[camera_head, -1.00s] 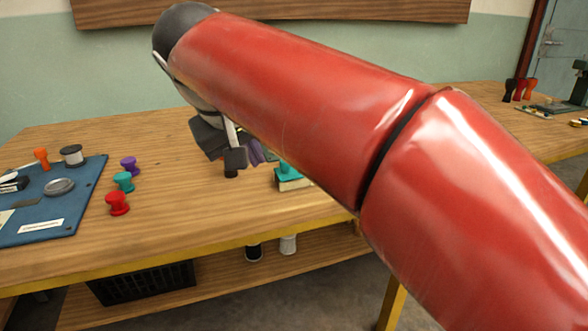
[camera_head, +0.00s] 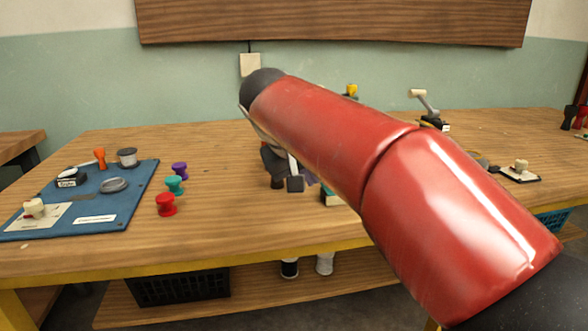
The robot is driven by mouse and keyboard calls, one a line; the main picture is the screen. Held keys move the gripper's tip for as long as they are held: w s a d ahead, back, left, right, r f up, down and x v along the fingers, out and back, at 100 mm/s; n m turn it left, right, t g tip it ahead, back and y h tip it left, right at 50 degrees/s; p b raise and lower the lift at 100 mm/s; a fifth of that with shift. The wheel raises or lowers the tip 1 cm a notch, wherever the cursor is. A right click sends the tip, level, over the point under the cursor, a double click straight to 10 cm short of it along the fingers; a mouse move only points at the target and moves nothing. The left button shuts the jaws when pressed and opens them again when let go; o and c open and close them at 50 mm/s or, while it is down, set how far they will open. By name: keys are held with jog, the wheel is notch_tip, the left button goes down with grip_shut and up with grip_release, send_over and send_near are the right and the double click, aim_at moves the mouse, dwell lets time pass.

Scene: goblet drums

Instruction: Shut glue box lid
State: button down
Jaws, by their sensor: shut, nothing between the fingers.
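My gripper (camera_head: 286,183) is a dark shape low over the middle of the table, partly hidden behind my own red arm. It is shut and holds nothing. I cannot make out a glue box or its lid for certain. A small cream and teal block (camera_head: 329,198) stands just right of my gripper, mostly hidden by the arm. Beside it is a bit of a purple thing (camera_head: 309,178).
The wooden table (camera_head: 230,225) is bare in front of my gripper. Red (camera_head: 166,204), teal (camera_head: 175,185) and purple (camera_head: 180,170) spools stand beside the blue mat (camera_head: 125,201). A lamp-like arm (camera_head: 424,103) stands at the back right. A crate (camera_head: 180,287) sits on the lower shelf.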

jog(key=shift+w+d, duration=0.2)
jog(key=shift+d, duration=0.25)
jog(key=shift+w+d, duration=0.2)
jog(key=shift+d, duration=0.25)
jog(key=d, duration=0.2)
jog(key=w+d, duration=0.1)
jog(key=d, duration=0.3)
jog(key=shift+w+d, duration=0.35)
jog(key=shift+w, duration=0.05)
jog(key=shift+p, duration=0.3)
